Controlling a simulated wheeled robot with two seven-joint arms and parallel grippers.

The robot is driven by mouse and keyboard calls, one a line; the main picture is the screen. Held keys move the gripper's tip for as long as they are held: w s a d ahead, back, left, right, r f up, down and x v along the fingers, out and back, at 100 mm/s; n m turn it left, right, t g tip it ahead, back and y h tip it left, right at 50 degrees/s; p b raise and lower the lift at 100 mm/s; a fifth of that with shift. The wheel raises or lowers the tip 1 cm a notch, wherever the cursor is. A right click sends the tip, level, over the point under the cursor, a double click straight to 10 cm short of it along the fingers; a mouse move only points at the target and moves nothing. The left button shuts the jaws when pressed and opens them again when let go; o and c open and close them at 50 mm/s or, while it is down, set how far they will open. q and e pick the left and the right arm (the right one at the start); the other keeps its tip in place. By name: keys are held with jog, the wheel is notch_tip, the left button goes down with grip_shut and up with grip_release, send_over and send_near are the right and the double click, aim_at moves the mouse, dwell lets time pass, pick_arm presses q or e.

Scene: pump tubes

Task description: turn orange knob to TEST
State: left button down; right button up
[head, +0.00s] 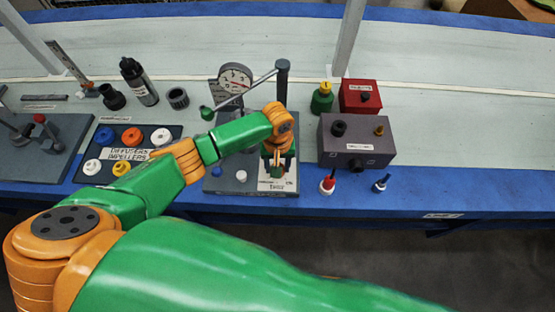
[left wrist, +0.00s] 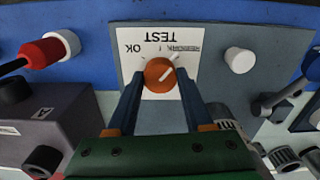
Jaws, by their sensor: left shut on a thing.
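The orange knob (left wrist: 158,75) sits on a white label plate (left wrist: 150,104) that reads TEST and OK, upside down in the left wrist view. A white pointer line on the knob slants toward the upper right there, toward small print beside TEST. My left gripper (left wrist: 159,80) has one dark finger on each side of the knob and is shut on it. In the head view my left gripper (head: 278,158) reaches down over the label plate (head: 277,186) and largely hides the knob. My right gripper is not in view.
A gauge (head: 235,79) and a lever (head: 245,91) stand behind my left wrist. A grey box (head: 355,142) with knobs is to the right, with red-white (head: 328,182) and blue-white (head: 381,183) pieces before it. A white knob (left wrist: 240,60) is near the plate.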

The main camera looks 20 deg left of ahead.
pick_arm(q)
jog(key=n+p, duration=0.3)
jog(key=shift+r+n, duration=0.2)
jog(key=shift+n, duration=0.1)
jog(key=shift+f+n+p, duration=0.15)
jog(key=shift+n+p, duration=0.85)
jog(key=shift+n, duration=0.9)
jog(key=shift+w, duration=0.1)
jog(key=shift+c, duration=1.5)
grip_release()
jog(key=shift+a, duration=0.1)
notch_tip(320, 180, up, 7)
jog(key=p, duration=0.3)
jog(key=shift+p, duration=0.4)
